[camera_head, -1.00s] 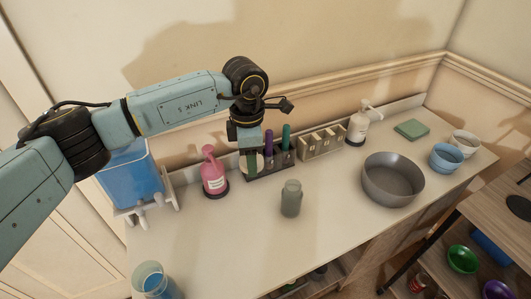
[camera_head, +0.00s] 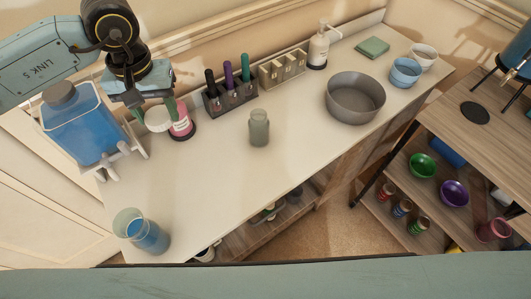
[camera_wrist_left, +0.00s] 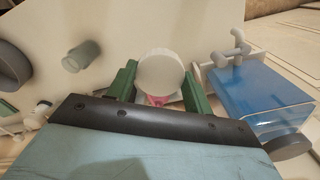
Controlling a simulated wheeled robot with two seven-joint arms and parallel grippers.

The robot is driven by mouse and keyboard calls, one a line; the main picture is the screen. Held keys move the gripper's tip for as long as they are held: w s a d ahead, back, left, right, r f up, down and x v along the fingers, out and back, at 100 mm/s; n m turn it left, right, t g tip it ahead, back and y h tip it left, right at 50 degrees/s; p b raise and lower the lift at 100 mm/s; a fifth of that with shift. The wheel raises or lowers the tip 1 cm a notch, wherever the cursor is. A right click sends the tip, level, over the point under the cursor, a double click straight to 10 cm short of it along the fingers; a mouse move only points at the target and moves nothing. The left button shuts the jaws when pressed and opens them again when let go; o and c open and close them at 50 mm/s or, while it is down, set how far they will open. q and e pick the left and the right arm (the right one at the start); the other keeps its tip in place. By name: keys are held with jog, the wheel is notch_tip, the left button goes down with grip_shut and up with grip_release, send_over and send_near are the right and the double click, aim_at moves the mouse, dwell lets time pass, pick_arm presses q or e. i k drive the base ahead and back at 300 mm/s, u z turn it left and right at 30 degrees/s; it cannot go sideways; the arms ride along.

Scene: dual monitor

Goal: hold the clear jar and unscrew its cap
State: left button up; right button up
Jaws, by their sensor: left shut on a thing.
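The greyish translucent jar (camera_head: 259,128) stands upright on the counter, open space around it; it also shows in the left wrist view (camera_wrist_left: 82,56). I see no hand on it, and its top is too small to read clearly. My left gripper (camera_head: 154,110) is left of the jar, shut on a white round cap-like disc (camera_head: 157,119). In the left wrist view the disc (camera_wrist_left: 160,74) sits between the green fingers. My right gripper is not in view.
A pink pump bottle (camera_head: 181,124) is close behind the held disc. A blue tank (camera_head: 82,125) stands left, a beaker (camera_head: 149,234) front left. A marker rack (camera_head: 230,97), white pump bottle (camera_head: 318,48) and grey bowl (camera_head: 355,97) stand right. The counter's middle front is clear.

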aim_at(259, 122)
jog(key=u, duration=1.55)
jog(key=k, duration=0.8)
jog(key=z, duration=1.6)
jog(key=i, duration=0.5)
jog(key=u, duration=0.05)
